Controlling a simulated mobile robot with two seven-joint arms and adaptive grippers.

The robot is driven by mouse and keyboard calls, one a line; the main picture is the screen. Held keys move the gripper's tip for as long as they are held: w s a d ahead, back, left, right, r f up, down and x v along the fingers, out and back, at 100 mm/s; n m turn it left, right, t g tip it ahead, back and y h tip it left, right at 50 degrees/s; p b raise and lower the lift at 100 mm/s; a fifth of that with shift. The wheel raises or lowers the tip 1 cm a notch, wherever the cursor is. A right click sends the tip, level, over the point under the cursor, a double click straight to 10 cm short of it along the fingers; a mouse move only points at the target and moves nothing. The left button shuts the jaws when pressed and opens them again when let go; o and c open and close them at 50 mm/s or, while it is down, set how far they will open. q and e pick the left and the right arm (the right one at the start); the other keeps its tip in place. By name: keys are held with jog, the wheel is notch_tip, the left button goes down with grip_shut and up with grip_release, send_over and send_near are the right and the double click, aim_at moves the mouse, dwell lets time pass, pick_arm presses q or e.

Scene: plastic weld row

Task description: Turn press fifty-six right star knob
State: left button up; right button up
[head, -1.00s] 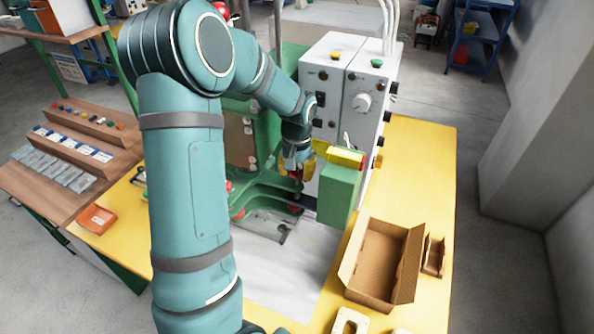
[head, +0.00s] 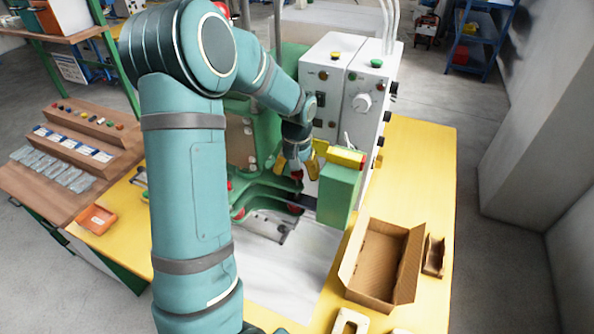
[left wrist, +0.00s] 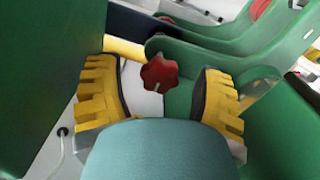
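A dark red star knob (left wrist: 160,73) shows in the left wrist view, on the green press frame between my left gripper's two yellow fingers (left wrist: 160,100). The fingers are apart, with clear space on both sides of the knob, and do not appear to touch it. In the head view my left gripper (head: 298,172) is low beside the green press (head: 262,140), left of the green block with a yellow top. A small red spot (head: 297,175) shows between the fingers there. My arm hides much of the press. My right gripper is not in view.
The grey control box (head: 350,90) stands behind the gripper, and the green block (head: 338,193) is close on its right. An open cardboard box (head: 348,270) lies on the yellow table (head: 428,160). A side bench at left holds small parts and packets.

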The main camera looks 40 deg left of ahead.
aim_at(297, 172)
pick_arm(q)
notch_tip(297, 172, up, 12)
dwell(0.6)
dwell(0.5)
